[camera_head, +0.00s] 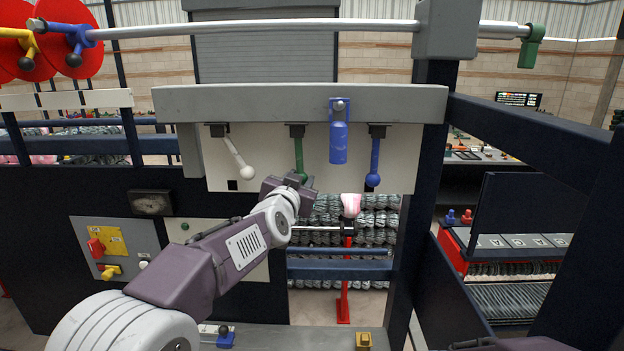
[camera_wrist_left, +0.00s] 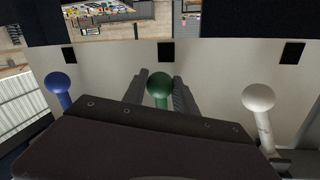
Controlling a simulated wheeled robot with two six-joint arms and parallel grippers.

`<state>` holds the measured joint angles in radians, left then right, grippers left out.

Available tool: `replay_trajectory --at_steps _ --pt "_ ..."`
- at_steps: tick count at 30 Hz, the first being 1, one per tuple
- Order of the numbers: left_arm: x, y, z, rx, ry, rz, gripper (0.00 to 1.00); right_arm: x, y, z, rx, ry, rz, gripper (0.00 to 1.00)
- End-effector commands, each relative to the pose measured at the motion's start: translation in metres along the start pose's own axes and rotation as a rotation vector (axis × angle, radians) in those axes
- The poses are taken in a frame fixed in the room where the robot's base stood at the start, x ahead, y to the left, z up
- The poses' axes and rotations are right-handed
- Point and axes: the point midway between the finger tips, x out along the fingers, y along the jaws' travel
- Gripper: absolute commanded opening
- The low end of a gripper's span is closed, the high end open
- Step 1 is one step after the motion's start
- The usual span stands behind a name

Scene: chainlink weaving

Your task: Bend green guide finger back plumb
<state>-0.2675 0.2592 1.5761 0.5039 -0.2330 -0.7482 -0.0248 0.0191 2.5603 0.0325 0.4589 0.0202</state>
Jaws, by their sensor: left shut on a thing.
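The green guide finger (camera_head: 299,150) hangs from a dark bracket under the grey beam and looks close to upright in the head view. My left gripper (camera_head: 291,184) is at its lower end, shut on it. In the left wrist view the green ball end (camera_wrist_left: 159,84) sits between the two jaws of my left gripper (camera_wrist_left: 161,93). A white guide finger (camera_head: 239,159) to the left hangs tilted, its ball down to the right. A blue guide finger (camera_head: 375,158) to the right hangs straight. My right gripper is not in view.
A blue cylinder (camera_head: 338,142) hangs from the grey beam (camera_head: 240,101) between the green and blue fingers. A pale panel stands behind the fingers. A red stand with a pink top (camera_head: 350,207) is below right. A dark post bounds the right side.

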Motion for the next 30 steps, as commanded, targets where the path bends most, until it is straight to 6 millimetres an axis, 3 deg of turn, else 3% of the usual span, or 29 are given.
replay_trajectory --at_steps 6,7,9,20,30 --pt "0.000 -0.002 0.000 -0.005 0.000 -0.004 0.00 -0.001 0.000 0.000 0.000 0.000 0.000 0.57" --pt "0.000 -0.002 -0.001 -0.005 0.001 -0.004 0.36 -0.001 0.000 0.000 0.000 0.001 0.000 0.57" --pt "0.000 -0.002 -0.001 -0.005 0.001 -0.004 0.55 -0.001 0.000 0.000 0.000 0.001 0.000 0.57" --pt "-0.005 -0.001 -0.001 -0.005 0.002 -0.002 0.55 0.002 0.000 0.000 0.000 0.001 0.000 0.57" --pt "-0.074 -0.003 0.000 -0.006 0.002 -0.002 0.55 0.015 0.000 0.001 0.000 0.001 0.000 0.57"
